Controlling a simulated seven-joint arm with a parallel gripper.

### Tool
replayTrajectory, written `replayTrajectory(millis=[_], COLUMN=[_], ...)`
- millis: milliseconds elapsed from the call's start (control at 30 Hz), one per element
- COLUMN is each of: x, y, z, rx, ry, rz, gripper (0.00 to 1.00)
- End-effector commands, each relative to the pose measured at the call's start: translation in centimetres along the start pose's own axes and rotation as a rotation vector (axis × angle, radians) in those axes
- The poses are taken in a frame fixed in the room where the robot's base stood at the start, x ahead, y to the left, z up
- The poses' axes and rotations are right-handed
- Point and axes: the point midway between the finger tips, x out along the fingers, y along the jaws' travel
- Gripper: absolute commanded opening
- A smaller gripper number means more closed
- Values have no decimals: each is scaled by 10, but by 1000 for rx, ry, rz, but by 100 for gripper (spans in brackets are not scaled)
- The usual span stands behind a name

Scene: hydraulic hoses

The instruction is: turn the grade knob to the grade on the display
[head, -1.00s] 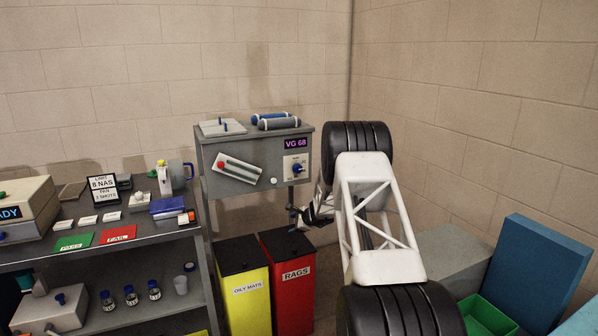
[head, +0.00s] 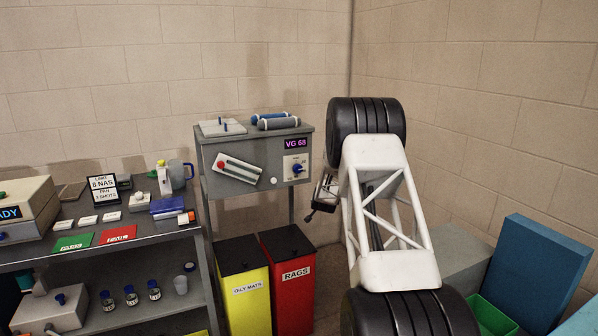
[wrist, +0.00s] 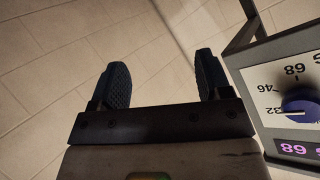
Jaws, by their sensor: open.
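The grade knob (head: 297,169) is a blue knob on a white dial plate on the grey cabinet front. Above it, the purple display (head: 296,143) reads VG 68. In the wrist view the knob (wrist: 300,102) shows at the right edge, with dial marks 32, 46 and 68 visible; a pale mark on it appears to lie toward 32. The display (wrist: 300,150) is partly cut off there. My gripper (wrist: 164,82) is open and empty, its dark fingers apart. In the head view my gripper (head: 316,207) is right of and below the knob, clear of it.
The cabinet front (head: 235,190) also carries a slanted pale plate with a red knob. Yellow (head: 245,290) and red (head: 291,275) bins stand below. A crowded bench (head: 110,235) is at the left. A blue panel (head: 540,270) and green crate (head: 490,315) stand right.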

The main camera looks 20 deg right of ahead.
Motion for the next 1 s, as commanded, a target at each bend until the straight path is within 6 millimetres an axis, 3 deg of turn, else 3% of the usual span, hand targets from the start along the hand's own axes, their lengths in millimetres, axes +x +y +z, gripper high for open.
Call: replayTrajectory(millis=[200, 400, 700, 1000], x=[-18, -42, -73, -78], y=[-32, -69, -108, -114], z=[-35, -55, -58, -58], rx=[-241, -447, -638, -665], ry=[166, 297, 400, 414], rz=[-144, -314, -516, -549], gripper=[71, 71, 71, 71])
